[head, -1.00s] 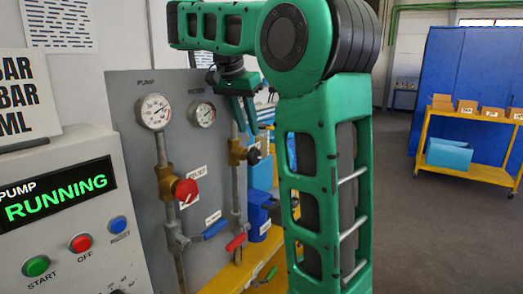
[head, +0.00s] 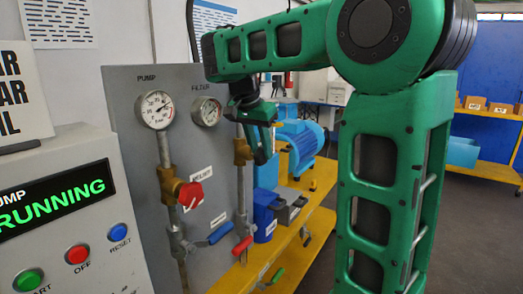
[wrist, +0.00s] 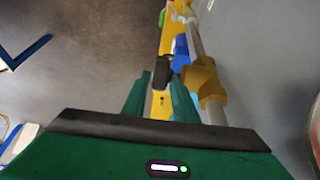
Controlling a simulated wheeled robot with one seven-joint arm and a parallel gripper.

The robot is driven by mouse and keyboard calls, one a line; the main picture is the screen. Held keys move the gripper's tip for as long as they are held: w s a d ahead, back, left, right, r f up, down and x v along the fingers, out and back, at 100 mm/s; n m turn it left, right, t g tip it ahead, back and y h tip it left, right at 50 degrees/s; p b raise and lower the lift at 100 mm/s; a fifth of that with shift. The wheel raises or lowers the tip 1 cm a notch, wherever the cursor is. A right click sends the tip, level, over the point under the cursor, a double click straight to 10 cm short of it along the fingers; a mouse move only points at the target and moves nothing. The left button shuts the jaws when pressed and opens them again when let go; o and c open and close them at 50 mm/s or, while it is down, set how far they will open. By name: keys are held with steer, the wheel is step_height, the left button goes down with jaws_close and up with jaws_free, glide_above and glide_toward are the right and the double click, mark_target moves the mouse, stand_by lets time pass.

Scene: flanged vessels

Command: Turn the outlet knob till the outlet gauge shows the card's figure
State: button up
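A black knob (wrist: 162,72) on a brass valve (wrist: 205,80) shows in the wrist view, straight ahead between the tips of my gripper (wrist: 162,88). The fingers stand apart; whether they touch the knob I cannot tell. In the head view my gripper (head: 264,148) is beside the brass valve on the right pipe and hides the knob. The filter gauge (head: 206,112) is above that valve and the pump gauge (head: 156,109) is to its left; their figures are too small to read. The card (head: 20,92) is cut off at the left, its figures out of view.
A red knob (head: 190,195) is on the left pipe, with blue and red lever handles below. The control box (head: 70,220) reads RUNNING and has green, red and blue buttons. A yellow bench (head: 318,225) bears a blue motor (head: 303,143). Grey floor is right of my arm.

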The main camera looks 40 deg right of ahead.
jaws_close()
steer(key=shift+d, duration=0.1)
steer(key=shift+w+d+f+g+y, duration=0.15)
steer(key=shift+g+y, duration=0.15)
steer(key=shift+y, duration=0.4)
steer(key=shift+d+r+g+y, duration=0.1)
steer(key=shift+g+y, duration=0.2)
steer(key=shift+y, duration=0.4)
jaws_free()
